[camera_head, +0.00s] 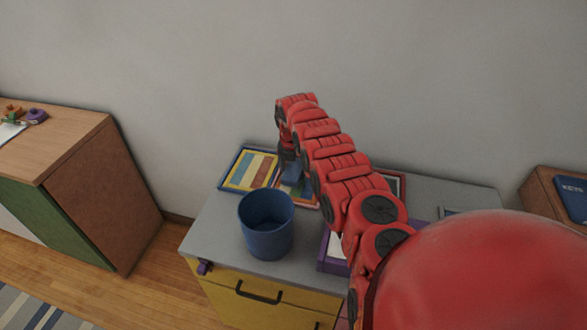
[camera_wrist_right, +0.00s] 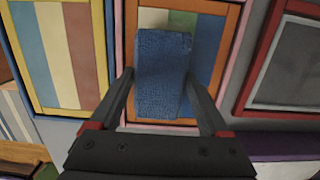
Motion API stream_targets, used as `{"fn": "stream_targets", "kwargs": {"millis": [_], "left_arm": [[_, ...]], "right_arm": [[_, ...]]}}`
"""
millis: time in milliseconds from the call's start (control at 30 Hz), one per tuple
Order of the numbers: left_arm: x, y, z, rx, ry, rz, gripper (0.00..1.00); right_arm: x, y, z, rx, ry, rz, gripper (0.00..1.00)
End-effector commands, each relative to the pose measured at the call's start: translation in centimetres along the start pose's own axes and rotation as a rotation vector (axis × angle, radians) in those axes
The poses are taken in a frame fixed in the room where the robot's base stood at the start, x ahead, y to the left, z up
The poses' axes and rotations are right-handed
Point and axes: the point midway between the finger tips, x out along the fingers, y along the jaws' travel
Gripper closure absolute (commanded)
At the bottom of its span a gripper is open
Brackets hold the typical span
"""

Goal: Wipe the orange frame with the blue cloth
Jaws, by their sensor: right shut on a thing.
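The blue cloth (camera_wrist_right: 162,75) is a thick, block-like piece between the fingers of my right gripper (camera_wrist_right: 158,80). The gripper is shut on it. In the head view the gripper (camera_head: 288,158) points down over the desk, with a bit of blue showing below it. The orange frame (camera_wrist_right: 226,58), with a pink outer edge, lies flat beneath the cloth; in the head view its lower part (camera_head: 306,201) shows beside my arm. The cloth covers the middle of the frame. I cannot tell whether they touch. My left gripper is in neither view.
A blue-rimmed frame with coloured stripes (camera_head: 224,180) lies left of the orange one. A dark red frame (camera_wrist_right: 262,75) lies right. A blue bin (camera_head: 266,235) stands in front on the grey desktop (camera_head: 212,222). A purple box (camera_head: 328,262) is partly hidden by my arm.

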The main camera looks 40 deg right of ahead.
Motion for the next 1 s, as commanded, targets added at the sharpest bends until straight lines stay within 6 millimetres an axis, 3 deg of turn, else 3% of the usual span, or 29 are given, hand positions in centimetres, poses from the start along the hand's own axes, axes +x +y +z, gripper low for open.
{"fn": "stream_targets", "kwargs": {"millis": [733,1000], "left_arm": [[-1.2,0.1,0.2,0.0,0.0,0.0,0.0],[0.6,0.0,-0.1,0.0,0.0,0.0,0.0]], "right_arm": [[1.3,0.0,-0.1,0.0,0.0,0.0,0.69],[0.7,0.0,-0.4,0.001,0.001,-0.001,0.69]]}}
